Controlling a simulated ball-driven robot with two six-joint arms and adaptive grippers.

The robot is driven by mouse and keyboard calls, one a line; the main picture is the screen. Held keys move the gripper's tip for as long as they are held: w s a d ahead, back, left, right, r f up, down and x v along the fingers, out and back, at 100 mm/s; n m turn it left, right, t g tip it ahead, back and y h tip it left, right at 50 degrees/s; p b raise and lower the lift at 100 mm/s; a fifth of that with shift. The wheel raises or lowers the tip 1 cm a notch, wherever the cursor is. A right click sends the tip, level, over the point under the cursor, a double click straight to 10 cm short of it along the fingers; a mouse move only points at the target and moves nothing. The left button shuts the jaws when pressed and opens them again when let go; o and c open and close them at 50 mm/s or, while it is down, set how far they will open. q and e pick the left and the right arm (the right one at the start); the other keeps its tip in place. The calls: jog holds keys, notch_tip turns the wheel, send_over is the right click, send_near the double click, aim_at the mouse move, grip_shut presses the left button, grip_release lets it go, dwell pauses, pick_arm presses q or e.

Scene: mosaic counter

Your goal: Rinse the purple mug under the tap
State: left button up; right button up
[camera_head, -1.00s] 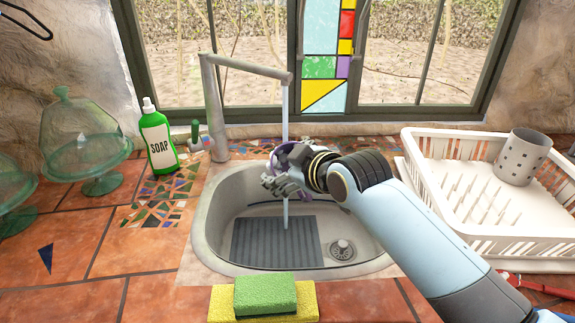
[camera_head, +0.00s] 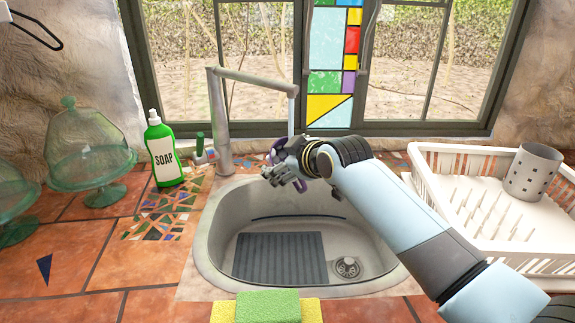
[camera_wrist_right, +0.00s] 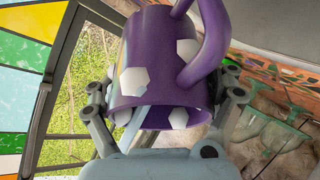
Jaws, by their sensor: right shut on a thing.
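The purple mug with white hexagon spots fills the middle of the right wrist view (camera_wrist_right: 150,60), its handle at the upper right. My right gripper (camera_head: 283,172) is shut on it, with a finger on each side. In the head view the gripper mostly hides the mug and only bits of purple show. Gripper and mug are over the back of the sink, below the spout of the grey tap (camera_head: 218,120). A thin water stream (camera_head: 291,115) falls from the spout and ends behind the gripper. My left gripper is out of view.
The steel sink (camera_head: 215,235) is empty except for a ribbed mat (camera_head: 280,258). A green soap bottle (camera_head: 163,152) and glass domes (camera_head: 90,150) stand left. Sponges (camera_head: 267,306) lie in front. A white dish rack (camera_head: 440,205) holding a grey cup (camera_head: 533,172) stands right.

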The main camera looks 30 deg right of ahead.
jog(key=shift+s+d+p, duration=0.15)
jog(key=shift+d+p, duration=0.15)
jog(key=shift+d, duration=0.3)
jog(key=shift+a, duration=0.2)
jog(key=shift+w+a, duration=0.2)
jog(key=shift+a, duration=0.25)
jog(key=shift+d+p, duration=0.15)
jog(key=shift+p, duration=0.15)
jog(key=shift+s+d, duration=0.2)
jog(key=shift+d, duration=0.3)
jog(key=shift+a+p, duration=0.25)
jog(key=shift+p, duration=0.05)
